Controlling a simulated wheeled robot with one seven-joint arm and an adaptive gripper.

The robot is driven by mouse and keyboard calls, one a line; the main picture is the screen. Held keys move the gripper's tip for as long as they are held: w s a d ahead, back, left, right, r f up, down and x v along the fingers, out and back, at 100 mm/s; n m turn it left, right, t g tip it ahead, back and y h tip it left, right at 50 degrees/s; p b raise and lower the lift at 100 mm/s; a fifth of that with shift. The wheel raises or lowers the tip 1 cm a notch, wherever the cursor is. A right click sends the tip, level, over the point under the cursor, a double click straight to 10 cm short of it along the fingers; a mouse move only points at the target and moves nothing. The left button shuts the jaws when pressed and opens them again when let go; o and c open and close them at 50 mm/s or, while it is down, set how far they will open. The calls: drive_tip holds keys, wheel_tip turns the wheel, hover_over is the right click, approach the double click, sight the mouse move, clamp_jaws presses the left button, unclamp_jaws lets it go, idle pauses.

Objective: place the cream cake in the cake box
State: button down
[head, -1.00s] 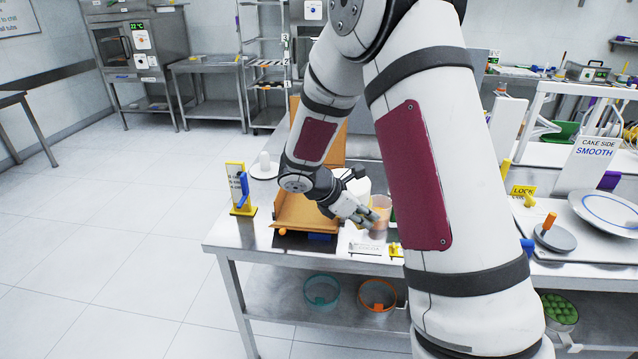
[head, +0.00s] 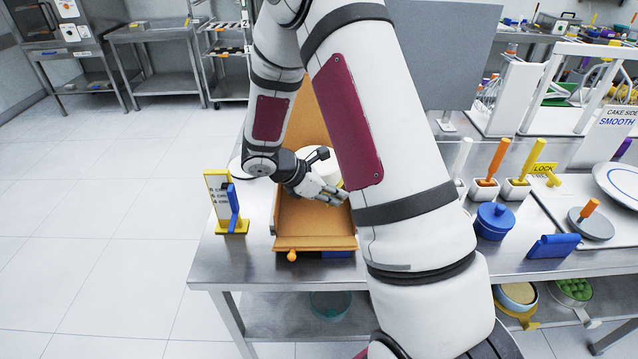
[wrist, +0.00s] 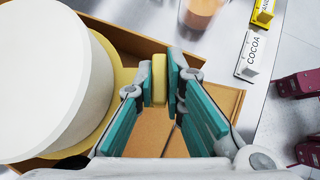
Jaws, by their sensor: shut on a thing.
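The white cream cake (head: 318,160) sits on a gold board (wrist: 122,80), and fills the left of the wrist view (wrist: 45,80). My gripper (wrist: 160,80) is shut on the yellow tab of this board, with a teal finger pad on each side. In the head view my gripper (head: 338,194) is over the open cardboard cake box (head: 312,225), whose lid stands up behind. The cake is over the rear part of the box, partly hidden by my arm. I cannot tell whether the board touches the box floor.
A yellow sign stand with a blue piece (head: 228,200) is left of the box on the steel table (head: 225,262). A cup (wrist: 200,10) and a cocoa label (wrist: 256,52) lie beyond the box. A blue lidded pot (head: 494,221) is at right.

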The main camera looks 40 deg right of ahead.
drive_tip(key=shift+w+f, duration=0.2)
drive_tip(key=shift+f, duration=0.3)
drive_tip(key=shift+f+b, duration=1.7)
drive_tip(key=shift+f, duration=1.3)
drive_tip(key=shift+f+b, duration=0.3)
drive_tip(key=shift+f, duration=0.3)
drive_tip(key=c, duration=1.6)
unclamp_jaws()
drive_tip(key=v, duration=1.2)
drive_tip(key=s+a+r+m+t+y, duration=0.2)
drive_tip(key=s+a+r+m+y, duration=0.1)
drive_tip(key=s+r+m, duration=0.2)
drive_tip(key=s+a+r+m+t+y, duration=0.2)
drive_tip(key=s+a+r+m+y, duration=0.1)
drive_tip(key=s+r, duration=0.5)
drive_tip(key=s+a+r+m+t+y, duration=0.2)
drive_tip(key=s+a+r+m, duration=0.3)
drive_tip(key=s+r+m, duration=0.1)
drive_tip(key=shift+s+r+m+y, duration=0.15)
drive_tip(key=shift+r+m+y, duration=0.25)
drive_tip(key=shift+r+m, duration=0.45)
